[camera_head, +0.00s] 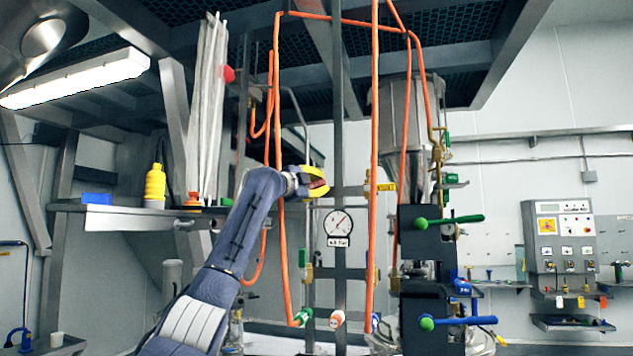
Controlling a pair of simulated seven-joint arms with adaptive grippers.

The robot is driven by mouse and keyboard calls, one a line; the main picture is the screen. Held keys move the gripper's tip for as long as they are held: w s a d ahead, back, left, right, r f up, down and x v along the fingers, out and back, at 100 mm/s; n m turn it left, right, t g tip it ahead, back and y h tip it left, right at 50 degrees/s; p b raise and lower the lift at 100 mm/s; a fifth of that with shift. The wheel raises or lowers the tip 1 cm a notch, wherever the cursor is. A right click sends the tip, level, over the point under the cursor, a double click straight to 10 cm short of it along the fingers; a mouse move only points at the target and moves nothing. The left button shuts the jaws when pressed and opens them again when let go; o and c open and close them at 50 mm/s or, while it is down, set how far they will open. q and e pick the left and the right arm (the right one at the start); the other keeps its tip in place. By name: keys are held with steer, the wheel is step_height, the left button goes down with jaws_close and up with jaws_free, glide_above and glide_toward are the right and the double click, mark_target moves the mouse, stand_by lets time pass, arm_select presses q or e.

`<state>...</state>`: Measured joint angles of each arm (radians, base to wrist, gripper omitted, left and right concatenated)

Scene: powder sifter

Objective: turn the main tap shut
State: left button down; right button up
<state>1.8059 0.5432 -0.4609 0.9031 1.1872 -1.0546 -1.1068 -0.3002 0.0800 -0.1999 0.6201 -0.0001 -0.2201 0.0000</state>
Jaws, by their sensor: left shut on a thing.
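My left gripper (318,182) is at the middle of the view, at the end of the arm that rises from the lower left. Its yellow fingers are shut on a small dark red handle (318,184), near the upright steel post and the orange pipes. The fingers hide much of this handle, and I cannot tell its exact turn or whether it is the main tap. Other valve handles are a green one (303,317) and an orange-white one (337,319) at the lower pipe ends. My right gripper is not in view.
Orange pipes (374,150) run upright close to the gripper's right. A round gauge (338,223) hangs below it. Green-handled levers (450,220) stick out at the right. A shelf (120,219) with a yellow bottle (155,187) is at left. A control panel (562,240) is at far right.

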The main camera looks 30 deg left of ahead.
arm_select(q)
steer(key=shift+w+d+f+m+g, duration=0.1)
steer(key=shift+f+m+g, duration=0.35)
steer(key=shift+m, duration=0.5)
steer(key=shift+d+f+m+g, duration=0.1)
steer(key=shift+f+m+g, duration=0.15)
steer(key=shift+f+m, duration=0.5)
steer(key=shift+r+m, duration=0.15)
steer(key=shift+m, duration=0.15)
steer(key=c, duration=1.3)
jaws_free()
steer(key=shift+s+a, duration=0.2)
steer(key=shift+s, duration=1.05)
steer(key=shift+s+a, duration=0.25)
steer(key=shift+s, duration=0.95)
steer(key=shift+s+a, duration=0.2)
steer(key=shift+s, duration=1.05)
